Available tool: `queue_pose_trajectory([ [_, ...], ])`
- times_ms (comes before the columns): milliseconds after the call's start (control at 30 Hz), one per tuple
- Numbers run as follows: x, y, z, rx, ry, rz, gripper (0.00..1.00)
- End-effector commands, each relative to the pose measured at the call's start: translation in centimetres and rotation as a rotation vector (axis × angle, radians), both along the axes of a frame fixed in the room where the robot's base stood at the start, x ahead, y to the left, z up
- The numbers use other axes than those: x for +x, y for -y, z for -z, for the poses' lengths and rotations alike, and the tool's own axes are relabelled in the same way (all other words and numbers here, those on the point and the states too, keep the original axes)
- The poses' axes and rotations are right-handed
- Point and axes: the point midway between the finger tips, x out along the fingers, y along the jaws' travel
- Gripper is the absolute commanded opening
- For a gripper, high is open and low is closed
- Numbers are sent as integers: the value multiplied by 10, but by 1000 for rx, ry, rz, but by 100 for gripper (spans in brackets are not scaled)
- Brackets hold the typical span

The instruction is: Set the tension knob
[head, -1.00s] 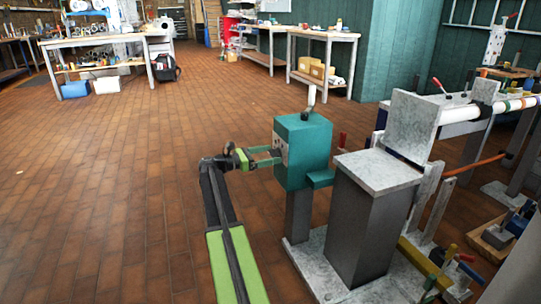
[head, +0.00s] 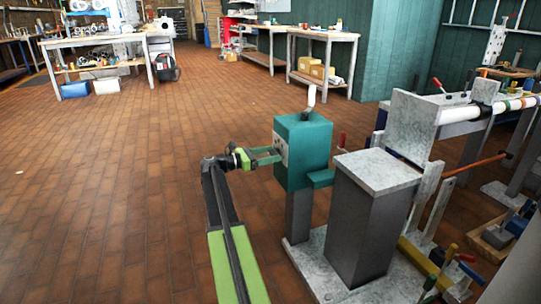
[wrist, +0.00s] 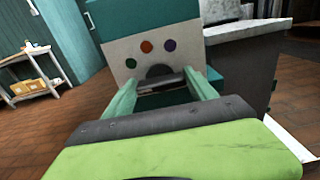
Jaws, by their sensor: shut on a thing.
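The teal box (head: 308,150) stands on a grey post, with a pale panel (wrist: 180,50) on the side facing my gripper. In the wrist view a dark round knob (wrist: 158,71) shows on the panel, below red, purple and green dots. My gripper (head: 278,155) reaches the panel from the left, and its two teal fingers (wrist: 163,84) are shut on the knob. The knob's lower part is hidden by the gripper, and any pointer mark on it cannot be made out.
A grey column (head: 372,225) with a pale top stands right of the box on a pale base plate (head: 305,262). A white bent piece (head: 311,98) rises from the box. The brick floor (head: 110,200) to the left is clear. Workbenches (head: 325,52) stand far behind.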

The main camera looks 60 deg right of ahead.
Motion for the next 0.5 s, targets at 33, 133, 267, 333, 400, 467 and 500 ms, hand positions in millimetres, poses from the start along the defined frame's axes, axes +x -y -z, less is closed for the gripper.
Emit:
queue_pose_trajectory([
  [33,-1,-1,0,-4,7,1,25],
  [133,-1,-2,0,-22,32,1,25],
  [267,-1,-3,1,-63,87,2,25],
  [333,-1,-3,1,-92,128,3,25],
  [400,-1,-4,1,-126,174,3,25],
  [467,-1,-4,1,-159,218,4,25],
  [500,-2,-4,1,-181,248,4,25],
])
